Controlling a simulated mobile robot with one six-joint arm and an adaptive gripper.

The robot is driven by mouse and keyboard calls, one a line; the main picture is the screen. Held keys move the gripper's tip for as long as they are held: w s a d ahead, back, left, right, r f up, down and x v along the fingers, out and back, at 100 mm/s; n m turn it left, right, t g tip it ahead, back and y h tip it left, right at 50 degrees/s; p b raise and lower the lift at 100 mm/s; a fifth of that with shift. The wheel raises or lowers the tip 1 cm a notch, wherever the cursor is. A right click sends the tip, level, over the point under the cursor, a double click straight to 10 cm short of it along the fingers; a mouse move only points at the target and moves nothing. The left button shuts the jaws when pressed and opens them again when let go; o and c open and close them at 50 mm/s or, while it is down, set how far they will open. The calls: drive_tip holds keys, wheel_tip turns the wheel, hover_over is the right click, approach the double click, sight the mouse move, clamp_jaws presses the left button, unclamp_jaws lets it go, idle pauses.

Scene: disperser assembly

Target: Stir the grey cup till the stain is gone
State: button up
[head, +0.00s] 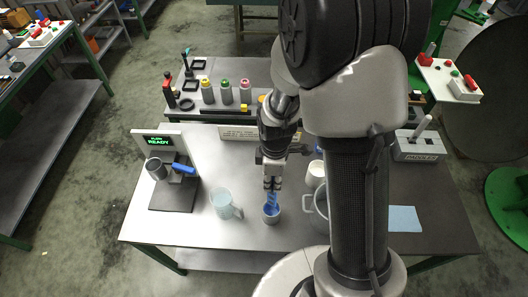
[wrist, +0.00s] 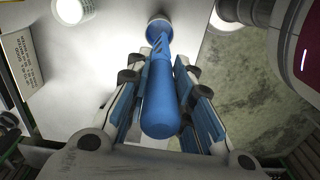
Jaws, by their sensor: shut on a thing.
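My gripper (head: 272,184) points down over the table and is shut on a blue stirring tool (head: 272,200). The tool's thick blue handle fills the middle of the wrist view (wrist: 160,105), between the two fingers.
A clear jug (head: 222,204) stands left of the cup. A white cup (head: 316,174) and a pot (head: 310,208) are close on the right. Several bottles (head: 226,93) stand behind. The front left table is clear.

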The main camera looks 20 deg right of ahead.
sight(272, 198)
drive_tip(key=shift+w+r, duration=0.1)
drive_tip(key=shift+w, duration=0.1)
drive_tip(key=shift+s, duration=0.2)
drive_tip(key=shift+s+f+b, duration=0.1)
drive_tip(key=shift+f+b, duration=0.4)
drive_tip(key=shift+f, duration=0.1)
wheel_tip(272, 198, down, 11)
drive_tip(key=b, duration=0.9)
